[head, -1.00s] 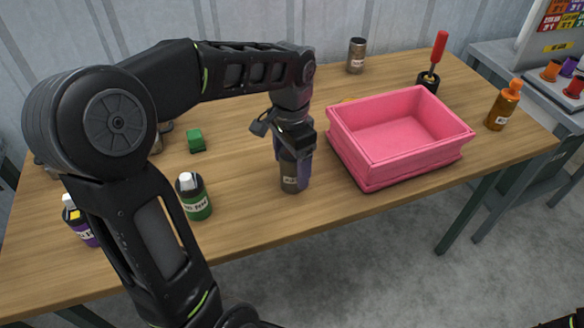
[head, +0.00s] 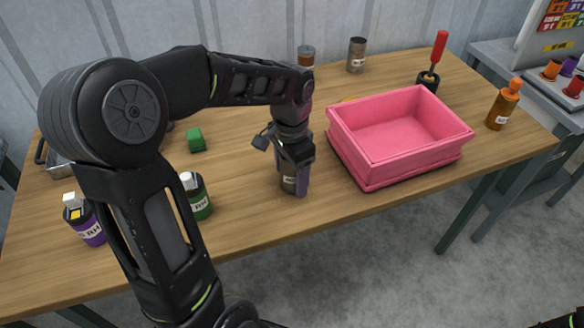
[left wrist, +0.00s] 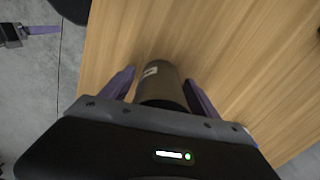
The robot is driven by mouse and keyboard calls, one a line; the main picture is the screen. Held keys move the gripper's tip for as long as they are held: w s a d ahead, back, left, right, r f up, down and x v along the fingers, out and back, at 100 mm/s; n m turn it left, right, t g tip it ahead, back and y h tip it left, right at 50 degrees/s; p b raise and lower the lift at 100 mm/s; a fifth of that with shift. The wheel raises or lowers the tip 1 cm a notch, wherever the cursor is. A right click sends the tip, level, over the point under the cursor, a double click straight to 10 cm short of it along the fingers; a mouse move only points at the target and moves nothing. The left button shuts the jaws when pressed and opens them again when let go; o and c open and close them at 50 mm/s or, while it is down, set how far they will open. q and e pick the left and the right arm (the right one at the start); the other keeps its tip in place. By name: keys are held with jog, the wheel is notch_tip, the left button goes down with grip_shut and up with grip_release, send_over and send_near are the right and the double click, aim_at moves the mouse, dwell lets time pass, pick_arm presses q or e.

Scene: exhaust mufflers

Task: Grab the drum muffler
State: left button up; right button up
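A dark grey-brown cylindrical can with a white label (head: 288,184) stands upright near the front edge of the table, left of the pink bin; I take it for the drum muffler, but its label is too small to read. My left gripper (head: 295,174) points down over it. In the left wrist view the can (left wrist: 160,84) is between the two purple fingers, with a gap on each side, so the gripper is open around it. My right gripper (left wrist: 40,30) shows partly at the upper left of the left wrist view; its opening is unclear.
The pink bin (head: 340,134) is empty, close right of the can. Green (head: 200,203) and purple (head: 88,226) bottles stand left.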

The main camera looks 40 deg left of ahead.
pick_arm(q)
jog(key=c, duration=1.4)
jog(key=shift+o, duration=0.2)
notch_tip(320, 180, up, 10)
